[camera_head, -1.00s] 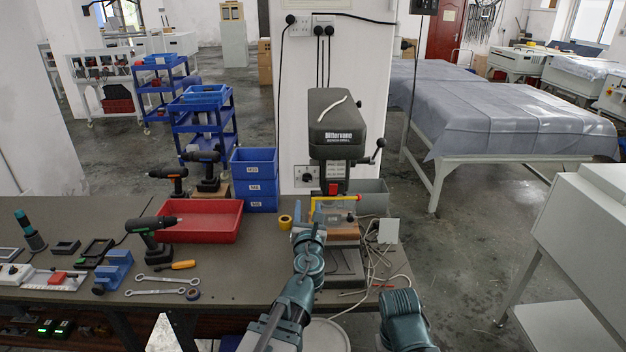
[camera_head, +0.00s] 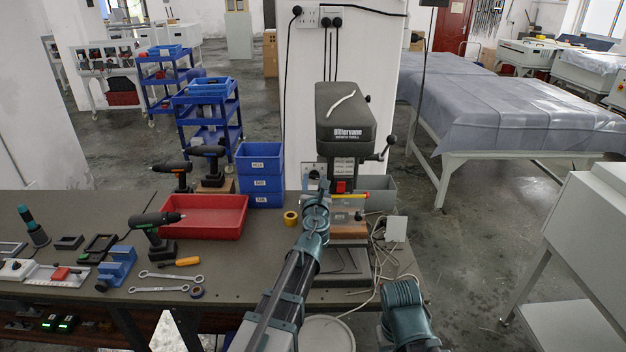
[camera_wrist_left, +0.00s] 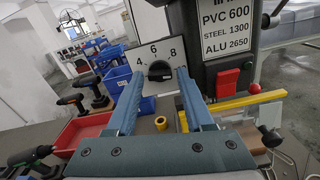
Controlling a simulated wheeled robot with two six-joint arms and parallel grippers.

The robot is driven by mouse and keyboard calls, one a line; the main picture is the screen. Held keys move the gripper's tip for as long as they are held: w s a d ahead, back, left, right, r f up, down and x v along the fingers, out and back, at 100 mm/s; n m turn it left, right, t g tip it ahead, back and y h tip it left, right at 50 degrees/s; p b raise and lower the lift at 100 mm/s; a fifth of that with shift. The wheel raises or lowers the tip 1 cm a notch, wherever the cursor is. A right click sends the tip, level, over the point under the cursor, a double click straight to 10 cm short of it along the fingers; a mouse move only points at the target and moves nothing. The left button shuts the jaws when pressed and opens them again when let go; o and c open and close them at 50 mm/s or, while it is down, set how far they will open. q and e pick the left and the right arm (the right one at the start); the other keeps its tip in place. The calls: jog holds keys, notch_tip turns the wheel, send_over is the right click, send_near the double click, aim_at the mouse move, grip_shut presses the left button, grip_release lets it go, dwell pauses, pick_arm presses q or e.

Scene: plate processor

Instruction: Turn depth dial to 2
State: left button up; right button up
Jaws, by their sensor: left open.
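The depth dial (camera_wrist_left: 159,70) is a round black knob on a pale square plate, seen almost face-on in the left wrist view. The numbers 4, 6 and 8 show above it; any lower marks are hidden or unclear. In the head view the dial's plate (camera_head: 306,183) is at the left side of the bench drill (camera_head: 345,130), partly covered by my gripper. My left gripper (camera_wrist_left: 160,80) is open and empty. Its two blue fingers appear on either side of the knob; I cannot tell whether they touch it. My right gripper is not in view.
A red switch (camera_wrist_left: 227,83) and a yellow bar (camera_wrist_left: 250,100) are right of the dial. Blue bins (camera_head: 260,175) and a red tray (camera_head: 202,217) stand left of the drill.

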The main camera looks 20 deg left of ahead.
pick_arm(q)
jog(key=shift+w+a, duration=0.1)
jog(key=shift+w, duration=0.2)
grip_shut()
